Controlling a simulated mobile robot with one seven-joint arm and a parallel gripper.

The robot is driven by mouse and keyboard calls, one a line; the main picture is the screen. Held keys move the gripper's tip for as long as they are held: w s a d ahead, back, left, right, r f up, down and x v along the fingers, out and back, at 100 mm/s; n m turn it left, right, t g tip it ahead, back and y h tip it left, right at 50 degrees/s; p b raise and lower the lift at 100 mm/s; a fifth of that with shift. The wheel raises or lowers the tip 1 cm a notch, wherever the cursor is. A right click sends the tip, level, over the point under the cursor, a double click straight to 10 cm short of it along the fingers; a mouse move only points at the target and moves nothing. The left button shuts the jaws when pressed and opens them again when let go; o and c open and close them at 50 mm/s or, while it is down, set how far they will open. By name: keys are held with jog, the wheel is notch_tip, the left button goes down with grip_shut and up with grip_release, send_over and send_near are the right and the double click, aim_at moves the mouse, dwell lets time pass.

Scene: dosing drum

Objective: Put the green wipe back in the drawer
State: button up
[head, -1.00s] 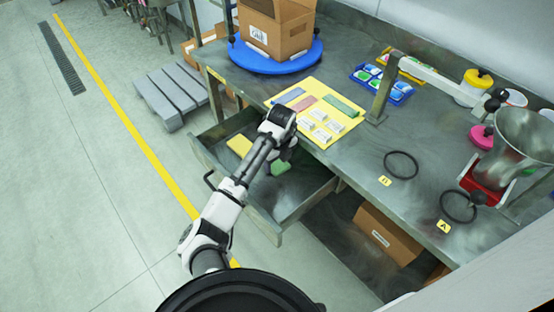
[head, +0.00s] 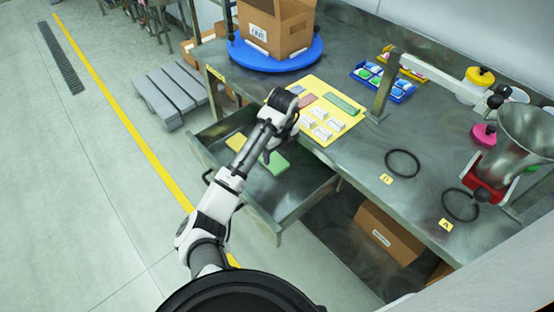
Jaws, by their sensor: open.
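The green wipe (head: 278,164) lies in the open drawer (head: 295,203), on its floor near the bench side. My gripper (head: 269,154) is open, pointing down above the drawer beside the green wipe's upper left end. The fingers are small and partly hidden by the wrist, and I see nothing held between them. Whether a fingertip touches the wipe cannot be told.
On the bench, a yellow mat (head: 334,138) holds colored strips and several white blocks. A blue turntable (head: 275,57) carries a cardboard box (head: 289,30). Black rings (head: 402,163) and a metal hopper (head: 523,134) stand right. The drawer's front part is clear.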

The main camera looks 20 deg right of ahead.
aim_at(279, 164)
notch_tip(279, 164, up, 7)
jog(key=shift+s+r, duration=0.15)
jog(key=shift+s, duration=0.2)
jog(key=shift+d, duration=0.1)
